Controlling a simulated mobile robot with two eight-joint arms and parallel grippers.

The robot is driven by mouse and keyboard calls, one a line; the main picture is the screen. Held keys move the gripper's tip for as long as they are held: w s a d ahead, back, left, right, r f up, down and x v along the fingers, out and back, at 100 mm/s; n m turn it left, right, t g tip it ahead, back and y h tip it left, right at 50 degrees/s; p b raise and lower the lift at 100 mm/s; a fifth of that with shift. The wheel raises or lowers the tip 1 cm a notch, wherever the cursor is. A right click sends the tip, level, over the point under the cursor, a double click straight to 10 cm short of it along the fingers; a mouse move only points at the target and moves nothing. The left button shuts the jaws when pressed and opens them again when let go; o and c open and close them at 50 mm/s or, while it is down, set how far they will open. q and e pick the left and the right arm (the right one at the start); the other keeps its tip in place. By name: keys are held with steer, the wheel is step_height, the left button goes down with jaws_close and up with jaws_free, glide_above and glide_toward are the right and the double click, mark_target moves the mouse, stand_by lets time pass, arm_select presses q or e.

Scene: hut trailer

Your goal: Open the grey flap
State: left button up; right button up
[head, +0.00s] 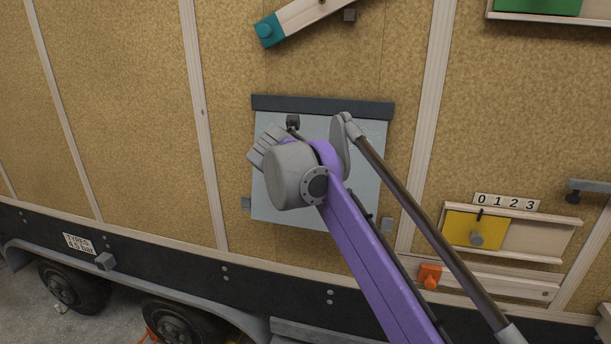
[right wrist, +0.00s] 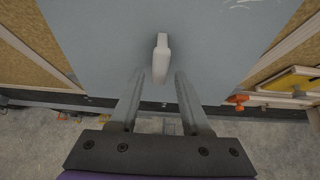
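The grey flap (head: 285,216) is a pale square panel on the trailer wall, below a dark strip (head: 320,106). It appears flat against the wall. My right arm covers its middle in the head view and hides the right gripper's fingertips there. In the right wrist view the flap (right wrist: 100,45) fills the upper middle. A pale handle (right wrist: 161,55) stands out from it. My right gripper (right wrist: 159,73) is open, with one finger to each side of the handle's near end and a gap on both sides. My left gripper is out of view.
To the right are a yellow sliding panel (head: 462,228) and an orange knob (head: 430,277). A teal-ended wooden bar (head: 290,22) is above. Wheels (head: 75,287) stand at lower left.

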steer(key=v, duration=1.1)
steer(key=shift+d+f, duration=0.1)
